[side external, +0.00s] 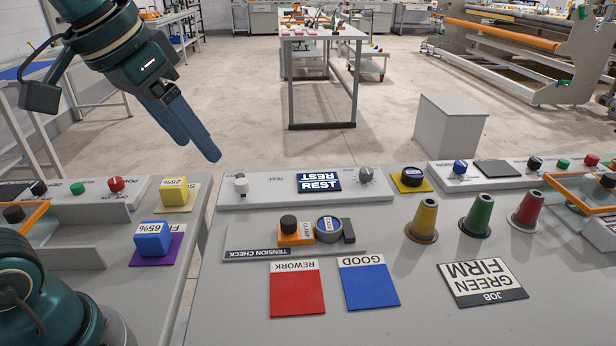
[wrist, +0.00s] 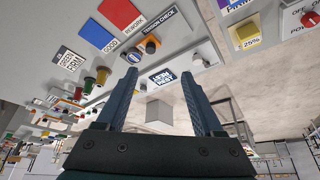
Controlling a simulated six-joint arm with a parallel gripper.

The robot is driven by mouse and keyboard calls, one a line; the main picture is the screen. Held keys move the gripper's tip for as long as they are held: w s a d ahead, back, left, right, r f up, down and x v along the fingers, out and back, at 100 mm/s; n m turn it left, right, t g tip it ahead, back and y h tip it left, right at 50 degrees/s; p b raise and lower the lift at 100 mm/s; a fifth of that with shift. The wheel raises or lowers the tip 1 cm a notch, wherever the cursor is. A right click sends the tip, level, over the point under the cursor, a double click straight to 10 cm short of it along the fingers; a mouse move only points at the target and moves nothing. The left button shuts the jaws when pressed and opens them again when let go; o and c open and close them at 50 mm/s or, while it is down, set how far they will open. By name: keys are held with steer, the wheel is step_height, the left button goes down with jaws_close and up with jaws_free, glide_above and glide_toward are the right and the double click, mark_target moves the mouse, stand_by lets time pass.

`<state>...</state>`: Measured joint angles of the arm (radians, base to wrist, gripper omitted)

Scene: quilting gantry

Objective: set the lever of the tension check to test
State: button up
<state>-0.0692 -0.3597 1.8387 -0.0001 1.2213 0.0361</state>
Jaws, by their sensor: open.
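The tension check station has a grey raised panel (side external: 300,198) with a small lever with a white knob (side external: 240,184) at its left end. The word TEST is printed to the right of the lever, and a dark display (side external: 319,182) reads REST. The lever appears upright; its exact tilt is hard to tell. My gripper (side external: 208,150) is above and to the left of the lever, pointing down and right, apart from everything. In the wrist view, its two fingers (wrist: 158,76) are spread and empty, with the display (wrist: 163,77) visible between them.
A black-capped orange clamp (side external: 295,231) and a round gauge stand in front of the panel. Red rework (side external: 296,288) and blue good (side external: 368,283) pads lie nearer. Yellow, green and red cones (side external: 480,215) stand right.

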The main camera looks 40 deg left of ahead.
steer(key=shift+s+d+f, duration=0.1)
steer(key=shift+s+f, duration=0.05)
steer(key=shift+s, duration=0.1)
